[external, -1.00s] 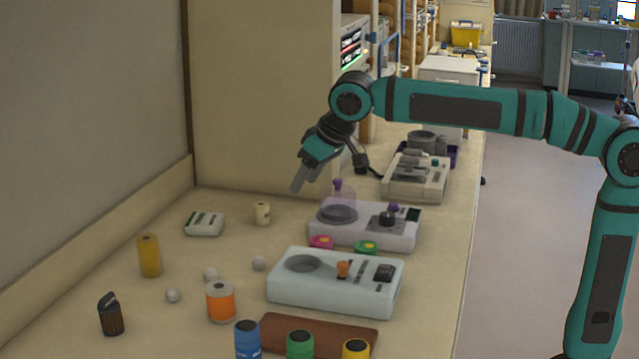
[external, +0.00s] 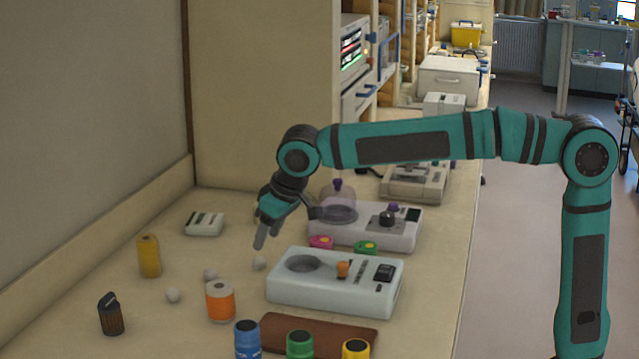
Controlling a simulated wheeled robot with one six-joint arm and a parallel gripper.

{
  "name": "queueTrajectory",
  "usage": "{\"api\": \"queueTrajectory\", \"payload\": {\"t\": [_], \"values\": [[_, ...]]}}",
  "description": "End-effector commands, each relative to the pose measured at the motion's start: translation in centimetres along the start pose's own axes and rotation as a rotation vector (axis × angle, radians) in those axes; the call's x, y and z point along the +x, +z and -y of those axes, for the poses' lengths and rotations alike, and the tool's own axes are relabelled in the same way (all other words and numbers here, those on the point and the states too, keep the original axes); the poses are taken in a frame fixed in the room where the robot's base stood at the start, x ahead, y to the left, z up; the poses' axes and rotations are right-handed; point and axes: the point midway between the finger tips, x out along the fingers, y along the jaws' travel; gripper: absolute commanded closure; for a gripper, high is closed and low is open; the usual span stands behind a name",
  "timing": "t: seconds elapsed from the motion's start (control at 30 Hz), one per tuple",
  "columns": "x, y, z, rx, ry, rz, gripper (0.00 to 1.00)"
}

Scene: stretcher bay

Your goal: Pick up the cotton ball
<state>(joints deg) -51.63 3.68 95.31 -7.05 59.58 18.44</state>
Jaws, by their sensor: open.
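Three small pale cotton balls lie apart on the beige counter: one cotton ball (external: 259,263) just left of the front device, another cotton ball (external: 210,274) behind the orange-banded jar, and a third cotton ball (external: 173,295) farther left. My gripper (external: 261,243) is open and points down, in the picture just above the rightmost ball. It appears empty and apart from the ball; its exact height is hard to tell. The small cream bottle seen earlier is hidden behind my gripper.
A white device (external: 335,297) stands right of the balls, with another device (external: 388,237) behind it. An orange-banded jar (external: 221,303), a yellow cylinder (external: 149,257) and a dark brown container (external: 111,316) stand near the balls. Coloured bottles and a brown board (external: 325,335) are in front.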

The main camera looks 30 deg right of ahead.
Motion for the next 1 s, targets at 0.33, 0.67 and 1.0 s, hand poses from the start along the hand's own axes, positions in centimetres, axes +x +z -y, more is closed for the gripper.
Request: {"api": "queueTrajectory", "payload": {"t": [0.33,0.67,1.0], "values": [[2.1,0.0,-0.1,0.000,0.000,-0.001,0.49],[6.2,0.2,-0.2,0.000,-0.001,0.000,0.49],[6.8,0.2,-0.2,0.000,-0.002,-0.001,0.57]]}}
